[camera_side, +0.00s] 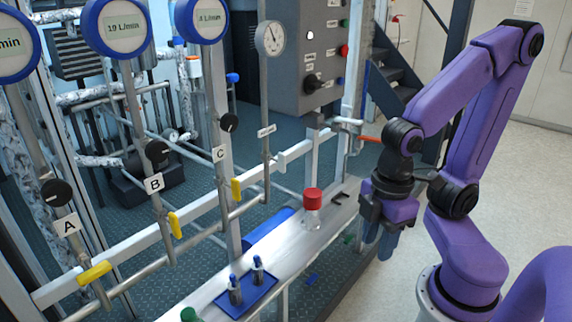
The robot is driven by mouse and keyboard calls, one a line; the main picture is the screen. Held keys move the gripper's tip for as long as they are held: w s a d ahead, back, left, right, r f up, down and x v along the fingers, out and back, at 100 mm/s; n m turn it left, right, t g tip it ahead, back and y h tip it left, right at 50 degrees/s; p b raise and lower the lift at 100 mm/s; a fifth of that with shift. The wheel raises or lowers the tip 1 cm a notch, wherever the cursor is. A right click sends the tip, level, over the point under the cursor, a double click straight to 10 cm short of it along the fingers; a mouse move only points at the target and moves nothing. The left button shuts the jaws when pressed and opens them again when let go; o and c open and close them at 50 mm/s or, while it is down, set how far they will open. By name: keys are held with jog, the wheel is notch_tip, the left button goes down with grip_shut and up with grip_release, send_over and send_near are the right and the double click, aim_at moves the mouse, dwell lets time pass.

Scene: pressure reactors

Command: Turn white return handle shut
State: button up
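A small white handle (283,163) sits on the pipework just right of the gauge pipe, at the right end of the row of valves. It is small here, and I cannot tell its exact turn angle. It appears to be the white return handle. My gripper (379,246) hangs pointing down at the right, beside the bench and well apart from the white handle. Its two bluish fingers overlap from this side, so their gap is unclear. I see nothing held between them.
Yellow handles sit on lines A (95,272), B (175,225) and C (236,190). A red-capped bottle (312,205) stands on the bench between my gripper and the pipes. A blue tray (262,290) holds small vials. An orange handle (369,139) is near my wrist.

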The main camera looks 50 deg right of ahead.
jog(key=shift+w, duration=0.1)
jog(key=c, duration=0.5)
jog(key=w+a+r, duration=0.1)
jog(key=w, duration=0.2)
jog(key=w+r+m, duration=0.1)
jog(key=w, duration=0.2)
jog(key=w+a+r+m, duration=0.1)
jog(key=w, duration=0.2)
jog(key=shift+a+t, duration=0.3)
jog(key=shift+a, duration=0.05)
grip_shut()
jog(key=w+r+m+h, duration=0.1)
jog(key=w+r+m, duration=0.15)
jog(key=w, duration=0.85)
jog(key=m+h, duration=0.4)
jog(key=m, duration=0.4)
send_near(278, 161)
jog(key=shift+g, duration=0.4)
jog(key=x, duration=0.5)
jog(key=shift+s+a+f, duration=0.15)
jog(key=shift+f, duration=0.2)
